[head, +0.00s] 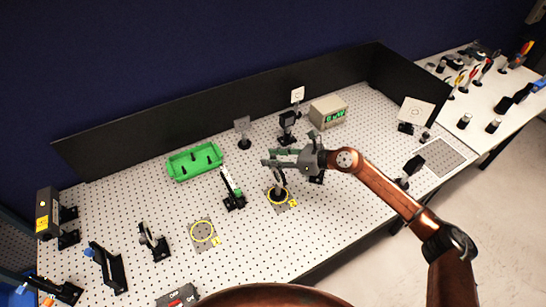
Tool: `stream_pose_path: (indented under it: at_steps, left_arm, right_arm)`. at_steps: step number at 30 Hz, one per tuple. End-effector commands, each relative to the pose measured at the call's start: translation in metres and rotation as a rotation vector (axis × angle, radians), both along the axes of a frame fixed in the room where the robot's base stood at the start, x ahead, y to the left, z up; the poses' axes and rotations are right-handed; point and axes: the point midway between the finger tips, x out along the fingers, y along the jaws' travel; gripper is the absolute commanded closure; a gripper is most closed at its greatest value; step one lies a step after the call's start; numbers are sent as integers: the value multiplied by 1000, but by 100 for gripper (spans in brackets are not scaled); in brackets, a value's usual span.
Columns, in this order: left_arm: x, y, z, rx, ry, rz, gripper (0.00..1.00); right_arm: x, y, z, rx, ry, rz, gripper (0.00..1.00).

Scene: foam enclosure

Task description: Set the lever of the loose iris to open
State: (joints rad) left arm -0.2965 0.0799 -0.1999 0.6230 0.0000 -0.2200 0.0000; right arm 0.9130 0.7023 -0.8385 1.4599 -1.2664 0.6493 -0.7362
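My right gripper (267,158) reaches in from the right over the middle of the perforated table. Its two fingers point left and look parted, with nothing clearly between them. Just below the fingers, a small dark post-mounted part (278,188) stands in a yellow ring on a grey plate (289,205); it may be the loose iris. The gripper partly covers its upper part, and I cannot make out a lever or its setting. I cannot tell whether the fingers touch it. My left gripper is not in view.
A second yellow ring (203,232) is empty. A green tray (180,178), a slanted mount (233,190), a round mount (150,240) and a display box (328,113) stand around. Black panels (230,108) close the back. A side table (490,120) holds tools.

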Motion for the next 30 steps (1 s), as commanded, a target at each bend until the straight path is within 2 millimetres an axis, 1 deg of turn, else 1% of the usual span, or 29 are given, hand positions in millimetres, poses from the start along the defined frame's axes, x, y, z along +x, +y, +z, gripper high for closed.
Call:
stream_pose_path:
  at_steps: [1,2,5,8,15,19,20,30]
  left_arm:
    - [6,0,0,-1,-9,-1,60]
    - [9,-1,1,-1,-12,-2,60]
    - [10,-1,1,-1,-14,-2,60]
    - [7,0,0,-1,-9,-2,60]
    - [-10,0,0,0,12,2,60]
    - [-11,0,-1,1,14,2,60]
    - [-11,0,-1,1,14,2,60]
    - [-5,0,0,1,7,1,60]
  right_arm:
    - [0,-1,0,0,0,-1,65]
    - [0,-1,0,0,0,-1,65]
    - [0,-1,0,0,1,-1,66]
    - [0,-1,0,0,1,-1,73]
    - [0,-1,0,0,1,-1,90]
    - [0,-1,0,0,1,-1,99]
    - [0,-1,0,0,1,-1,100]
    - [0,-1,0,0,1,-1,100]
